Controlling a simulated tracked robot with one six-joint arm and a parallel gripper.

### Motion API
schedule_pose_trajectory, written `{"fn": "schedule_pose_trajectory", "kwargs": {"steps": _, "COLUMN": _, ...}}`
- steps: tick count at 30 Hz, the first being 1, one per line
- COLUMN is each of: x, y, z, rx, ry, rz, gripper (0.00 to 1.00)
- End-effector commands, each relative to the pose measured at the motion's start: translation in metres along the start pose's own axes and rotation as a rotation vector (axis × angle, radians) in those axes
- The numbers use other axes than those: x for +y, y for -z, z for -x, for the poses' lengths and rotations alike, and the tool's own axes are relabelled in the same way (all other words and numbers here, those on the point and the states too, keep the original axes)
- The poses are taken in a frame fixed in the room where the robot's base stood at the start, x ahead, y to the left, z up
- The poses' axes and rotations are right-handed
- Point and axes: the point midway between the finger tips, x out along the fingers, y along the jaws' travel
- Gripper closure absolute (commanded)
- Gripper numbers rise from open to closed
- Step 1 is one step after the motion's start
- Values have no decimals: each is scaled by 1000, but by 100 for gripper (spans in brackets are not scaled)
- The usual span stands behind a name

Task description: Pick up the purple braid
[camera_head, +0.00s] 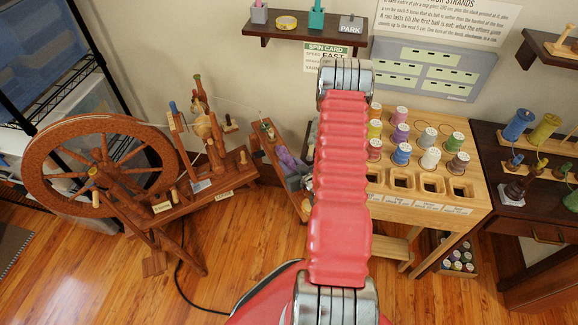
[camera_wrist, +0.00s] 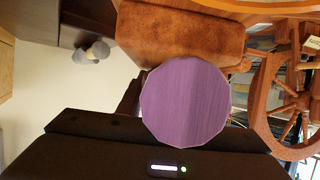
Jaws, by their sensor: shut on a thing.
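The purple braid (camera_wrist: 186,102) shows in the wrist view as a broad, many-sided purple face with fine streaks, very close to the camera. My gripper (camera_wrist: 165,150) is the dark body along the bottom of that view, and it is shut on the braid. The fingertips are hidden. In the head view a purple piece (camera_head: 287,160) shows at the small wooden stand left of my red arm. The arm covers much of the area beside it, and the gripper cannot be made out clearly there.
A spinning wheel (camera_head: 101,176) stands left of the arm. A light wooden rack (camera_head: 429,198) with several thread spools is to the right, and a dark table (camera_head: 516,212) with more spools lies beyond it. A wall shelf (camera_head: 305,35) is above. Wood floor (camera_head: 250,235) is open in front.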

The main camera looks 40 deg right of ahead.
Motion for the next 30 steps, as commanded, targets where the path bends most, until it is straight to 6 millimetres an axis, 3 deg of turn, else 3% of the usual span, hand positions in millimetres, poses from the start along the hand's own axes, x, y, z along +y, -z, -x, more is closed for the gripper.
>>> {"fn": "schedule_pose_trajectory", "kwargs": {"steps": 16, "x": 0, "y": 8, "z": 3, "rx": 0, "ry": 0, "rz": 1, "gripper": 90}}
{"fn": "schedule_pose_trajectory", "kwargs": {"steps": 30, "x": 1, "y": 62, "z": 25, "rx": 3, "ry": -1, "rz": 2, "gripper": 90}}
